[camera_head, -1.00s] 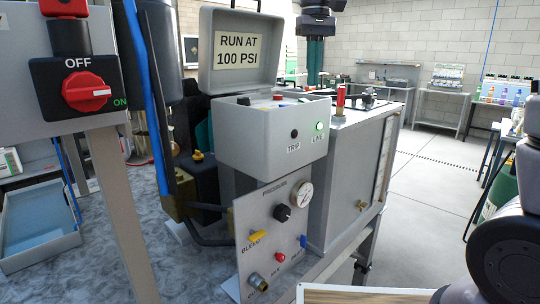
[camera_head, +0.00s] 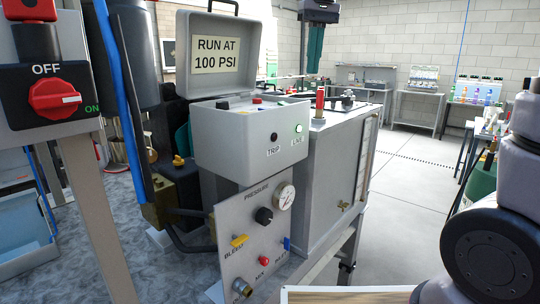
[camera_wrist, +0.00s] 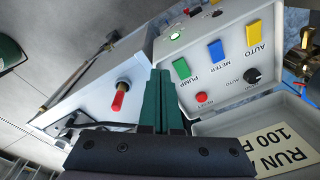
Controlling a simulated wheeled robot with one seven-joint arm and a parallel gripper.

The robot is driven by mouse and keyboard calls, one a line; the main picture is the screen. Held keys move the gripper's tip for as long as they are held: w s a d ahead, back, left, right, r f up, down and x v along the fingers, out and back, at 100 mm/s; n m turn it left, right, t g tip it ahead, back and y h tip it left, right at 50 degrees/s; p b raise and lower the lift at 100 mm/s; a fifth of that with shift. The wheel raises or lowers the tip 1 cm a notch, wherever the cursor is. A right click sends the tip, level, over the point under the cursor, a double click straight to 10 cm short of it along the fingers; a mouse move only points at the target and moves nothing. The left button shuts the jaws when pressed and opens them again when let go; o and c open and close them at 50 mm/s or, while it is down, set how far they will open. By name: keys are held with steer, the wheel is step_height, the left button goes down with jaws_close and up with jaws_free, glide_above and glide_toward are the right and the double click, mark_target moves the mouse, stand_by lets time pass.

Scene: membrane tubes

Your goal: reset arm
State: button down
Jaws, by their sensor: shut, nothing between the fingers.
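My gripper (camera_wrist: 162,100) is shut and empty in the wrist view, its two green fingers pressed together. Its fingertips point toward the edge between the grey control box and the metal cabinet; I cannot tell the gap. In the wrist view the box (camera_wrist: 222,28) shows green, blue and yellow switches, a black knob and a red button.
A metal cabinet (camera_head: 330,165) with a red-handled valve (camera_head: 320,100) stands beside the box. A gauge panel (camera_head: 258,240) hangs below it. A red rotary switch (camera_head: 54,99) on a post is at the left. Open floor (camera_head: 405,200) lies to the right.

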steer(key=s+d+f+m+t, duration=0.2)
steer(key=s+d, duration=0.1)
steer(key=d, duration=0.3)
steer(key=s+d+f+m+t, duration=0.2)
steer(key=s+d+m, duration=0.1)
steer(key=d, duration=0.3)
steer(key=s+d+f+m+t+y, duration=0.1)
steer(key=s+d+f+m+t, duration=0.1)
steer(key=s+d, duration=0.3)
steer(key=shift+s+d+f+m+t, duration=0.15)
steer(key=shift+d+f+m+t, duration=0.15)
steer(key=shift+d, duration=0.2)
